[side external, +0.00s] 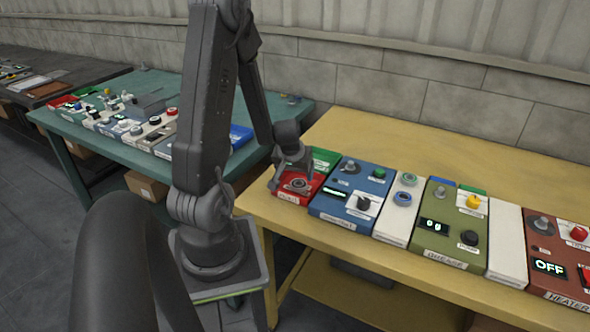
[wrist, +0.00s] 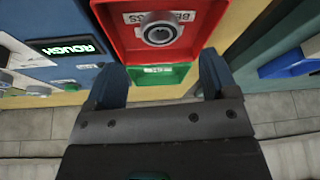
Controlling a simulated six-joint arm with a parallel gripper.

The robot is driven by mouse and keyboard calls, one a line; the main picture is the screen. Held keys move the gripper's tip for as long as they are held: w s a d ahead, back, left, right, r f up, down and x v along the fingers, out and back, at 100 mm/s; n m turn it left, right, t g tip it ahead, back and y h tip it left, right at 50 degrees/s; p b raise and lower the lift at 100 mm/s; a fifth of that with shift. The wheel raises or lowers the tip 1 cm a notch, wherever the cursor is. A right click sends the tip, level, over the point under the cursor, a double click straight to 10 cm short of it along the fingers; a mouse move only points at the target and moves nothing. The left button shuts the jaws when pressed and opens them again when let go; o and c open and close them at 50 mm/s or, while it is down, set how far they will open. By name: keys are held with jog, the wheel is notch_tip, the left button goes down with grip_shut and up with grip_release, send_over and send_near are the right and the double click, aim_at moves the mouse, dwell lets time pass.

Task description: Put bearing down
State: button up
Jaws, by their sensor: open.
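The bearing (side external: 298,184), a grey metal ring, sits on the red panel (side external: 287,196) at the left end of the yellow table. In the wrist view the bearing (wrist: 160,31) shows as a round ring with a dark centre, on the red panel (wrist: 124,42) beside a white label. My gripper (side external: 291,171) is just above the red panel. In the wrist view my gripper (wrist: 160,70) is open, with its two dark blue fingers spread apart and nothing between them. The bearing lies beyond the fingertips; the exact gap is hard to tell.
A green panel (side external: 325,158) lies behind the red one, and a blue panel (side external: 347,207) with a small display stands to its right. More panels (side external: 455,228) continue rightward. The yellow table's back (side external: 440,150) is clear. A teal table (side external: 135,85) with other devices stands at left.

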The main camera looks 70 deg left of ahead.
jog(key=shift+s+d+r, duration=0.1)
jog(key=shift+d+r, duration=0.05)
jog(key=shift+r, duration=0.15)
jog(key=w+d+r+m+t+h, duration=0.25)
jog(key=w+d+r+m, duration=0.3)
jog(key=d+r, duration=0.75)
jog(key=s+d+r+m, duration=0.2)
jog(key=s+d+r, duration=0.2)
jog(key=d, duration=0.3)
jog(key=s+d+r+m+h, duration=0.1)
jog(key=s+d+r+m, duration=0.2)
jog(key=d, duration=0.5)
jog(key=shift+s+d+r+m, duration=0.25)
jog(key=shift+s+r+m, duration=0.1)
jog(key=shift+s+r, duration=0.65)
